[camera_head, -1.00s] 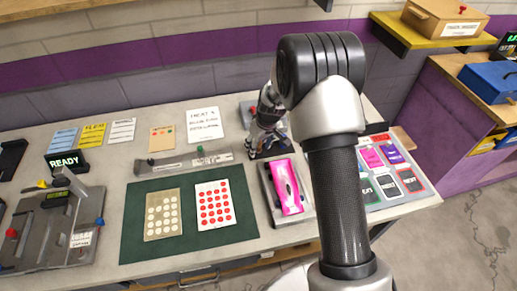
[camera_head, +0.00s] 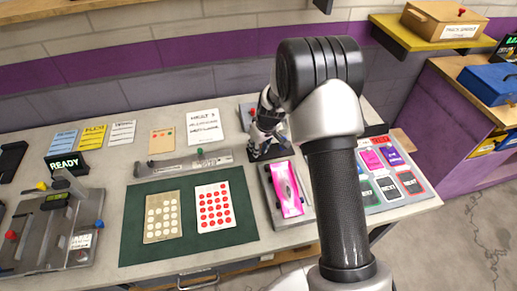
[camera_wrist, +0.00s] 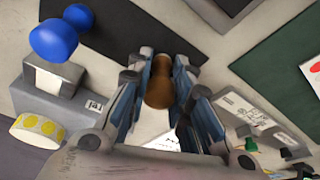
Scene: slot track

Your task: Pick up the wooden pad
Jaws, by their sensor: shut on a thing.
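The wooden pad (camera_wrist: 158,92) is a rounded brown wooden piece in the middle of the wrist view. It sits between the two fingers of my gripper (camera_wrist: 168,78), which are shut on it. Its lower part is hidden or hard to make out. In the head view my gripper (camera_head: 262,145) points down at the back of the bench, behind the grey fixture with the pink piece. The wooden pad cannot be made out there.
A grey fixture (camera_head: 271,201) holds a pink piece (camera_head: 288,188). A green mat (camera_head: 137,226) carries two dotted cards. A card tray (camera_head: 429,192) lies at the right. In the wrist view a blue-knobbed device (camera_wrist: 53,40) and a yellow-dotted roll (camera_wrist: 37,130) are at the left.

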